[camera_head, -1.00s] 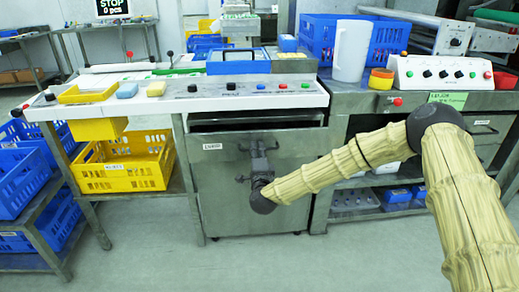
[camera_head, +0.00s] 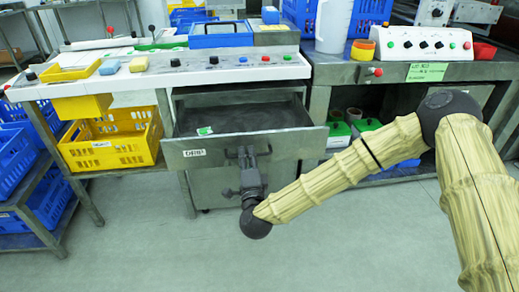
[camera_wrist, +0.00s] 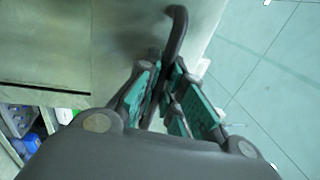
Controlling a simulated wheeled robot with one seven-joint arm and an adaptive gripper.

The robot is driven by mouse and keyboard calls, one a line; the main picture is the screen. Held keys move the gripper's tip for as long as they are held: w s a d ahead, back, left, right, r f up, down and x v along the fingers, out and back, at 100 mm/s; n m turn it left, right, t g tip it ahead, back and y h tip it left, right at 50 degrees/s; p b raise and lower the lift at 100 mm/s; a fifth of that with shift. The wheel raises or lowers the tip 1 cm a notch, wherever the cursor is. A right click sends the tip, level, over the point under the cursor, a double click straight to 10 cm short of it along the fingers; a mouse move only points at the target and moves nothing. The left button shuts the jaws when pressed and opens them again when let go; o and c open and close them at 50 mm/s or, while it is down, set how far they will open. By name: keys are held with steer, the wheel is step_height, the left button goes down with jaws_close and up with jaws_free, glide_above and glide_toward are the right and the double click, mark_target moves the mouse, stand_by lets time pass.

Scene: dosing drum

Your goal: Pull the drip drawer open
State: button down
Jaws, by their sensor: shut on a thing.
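The drip drawer (camera_head: 295,144) is a grey metal drawer under the white control bench, with a label reading DRIP on its front. It stands pulled out, and its dark inside shows above the front panel. My gripper (camera_head: 247,158) is at the middle of the drawer front, shut on the handle. In the wrist view my gripper (camera_wrist: 172,88) has its teal-padded fingers on either side of the dark, curved drawer handle (camera_wrist: 178,28).
A small green-and-white item (camera_head: 205,131) lies in the drawer. A yellow crate (camera_head: 98,150) stands on a shelf to the left. The control bench (camera_head: 150,82) carries buttons and trays. Open floor (camera_head: 150,250) lies in front of the drawer.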

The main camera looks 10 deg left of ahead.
steer(key=shift+s, duration=0.2)
steer(key=c, duration=1.5)
jaws_free()
steer(key=v, duration=1.2)
steer(key=shift+d, duration=0.1)
